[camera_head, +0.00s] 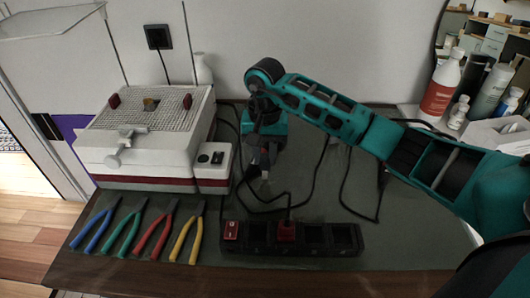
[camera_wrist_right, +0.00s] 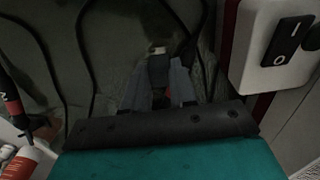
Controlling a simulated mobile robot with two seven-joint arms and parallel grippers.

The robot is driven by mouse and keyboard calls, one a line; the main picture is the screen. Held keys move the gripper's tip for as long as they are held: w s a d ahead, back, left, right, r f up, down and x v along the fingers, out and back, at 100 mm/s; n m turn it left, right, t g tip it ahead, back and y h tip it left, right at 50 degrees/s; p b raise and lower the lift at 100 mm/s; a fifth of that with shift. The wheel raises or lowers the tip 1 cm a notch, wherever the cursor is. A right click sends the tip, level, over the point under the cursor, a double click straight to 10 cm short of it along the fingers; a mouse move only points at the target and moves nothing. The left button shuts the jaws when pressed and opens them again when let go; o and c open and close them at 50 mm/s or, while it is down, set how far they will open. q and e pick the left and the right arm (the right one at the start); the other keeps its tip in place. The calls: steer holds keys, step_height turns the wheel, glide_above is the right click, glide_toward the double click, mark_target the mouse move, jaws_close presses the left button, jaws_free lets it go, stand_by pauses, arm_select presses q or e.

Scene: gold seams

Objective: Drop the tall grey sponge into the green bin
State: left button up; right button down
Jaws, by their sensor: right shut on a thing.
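My right gripper (camera_head: 262,168) points down over the dark table, between the white machine and the power strip. It also shows in the right wrist view (camera_wrist_right: 160,92). It is shut on a small dark grey thing (camera_wrist_right: 158,68) with a pale tip, mostly hidden between the fingers. I cannot tell whether this is the tall grey sponge. I see no green bin in either view. My left gripper is not in view.
A white machine (camera_head: 143,160) with a mesh top stands at the left. Several coloured pliers (camera_head: 150,228) lie in front of it. A black power strip (camera_head: 262,238) and loose cables lie near the gripper. Bottles (camera_head: 441,85) stand at the back right.

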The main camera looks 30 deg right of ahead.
steer(key=c, duration=1.4)
jaws_free()
steer(key=shift+f, duration=0.15)
steer(key=o, duration=0.5)
